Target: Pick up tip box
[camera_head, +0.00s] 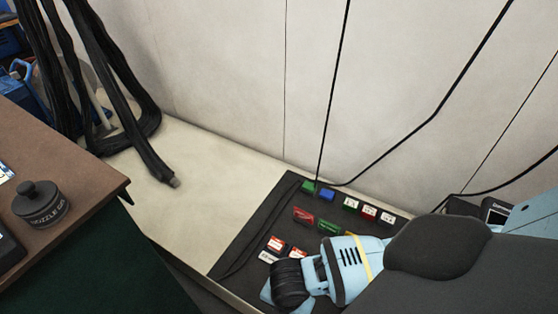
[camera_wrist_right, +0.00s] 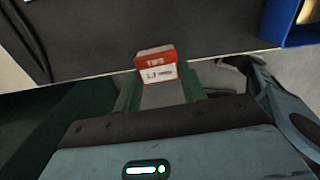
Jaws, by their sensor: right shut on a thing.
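A red and white tip box (camera_wrist_right: 156,62) marked "TIPS" shows in the right wrist view. My right gripper (camera_wrist_right: 160,88) is shut on it, with a green finger at each side. In the head view my right wrist hangs over the near edge of a dark mat (camera_head: 246,238); its fingers and the held box are hidden there. Several small boxes lie on the mat, among them red and white ones (camera_head: 276,244), a red one (camera_head: 303,215) and a green one (camera_head: 329,226). My left gripper is not in view.
A brown-topped bench (camera_head: 85,185) with a dark nozzle gel tin (camera_head: 41,205) stands at the left. Black cables (camera_head: 135,125) hang over the pale bench (camera_head: 210,165), which is clear in its middle. A blue bin edge (camera_wrist_right: 298,30) shows in the wrist view.

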